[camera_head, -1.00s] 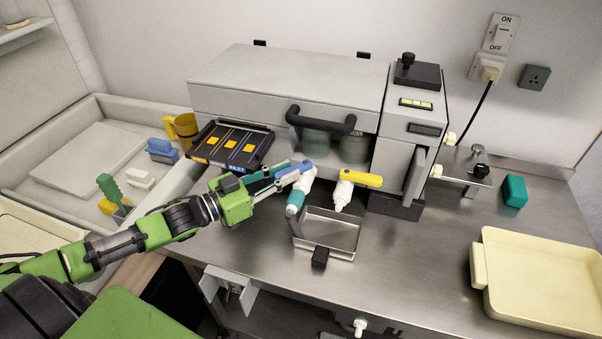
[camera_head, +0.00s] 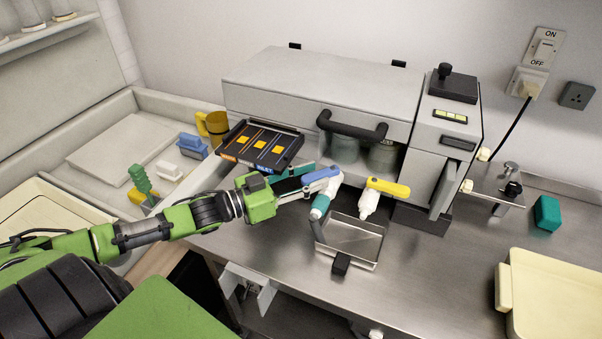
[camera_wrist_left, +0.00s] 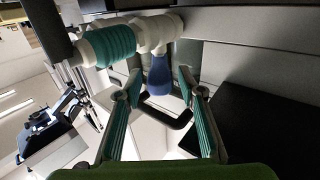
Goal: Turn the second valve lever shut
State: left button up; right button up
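Two white valves stand side by side at the front of the grey machine. The left one has a blue lever (camera_head: 322,173) and a teal band (camera_head: 320,207). The right one has a yellow lever (camera_head: 388,187), which points right. The blue lever points left, toward my left gripper (camera_head: 300,184). In the left wrist view, my left gripper (camera_wrist_left: 162,95) is open, its teal-padded fingers apart. The blue lever (camera_wrist_left: 160,76) shows between them, with gaps visible on both sides. My right gripper is not in view.
A metal tray (camera_head: 376,254) sits below the valves. The machine (camera_head: 320,85) has a black handle (camera_head: 352,127) above them. A black rack with orange squares (camera_head: 285,142) is close behind my left gripper. Clear steel counter (camera_head: 440,270) lies to the right.

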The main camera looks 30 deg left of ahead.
pick_arm(q)
jog(key=shift+s+a+f, duration=0.15)
jog(key=shift+s+a, duration=0.2)
jog(key=shift+s, duration=0.15)
jog(key=v, duration=1)
jog(key=shift+s, duration=0.3)
jog(key=shift+a, duration=0.1)
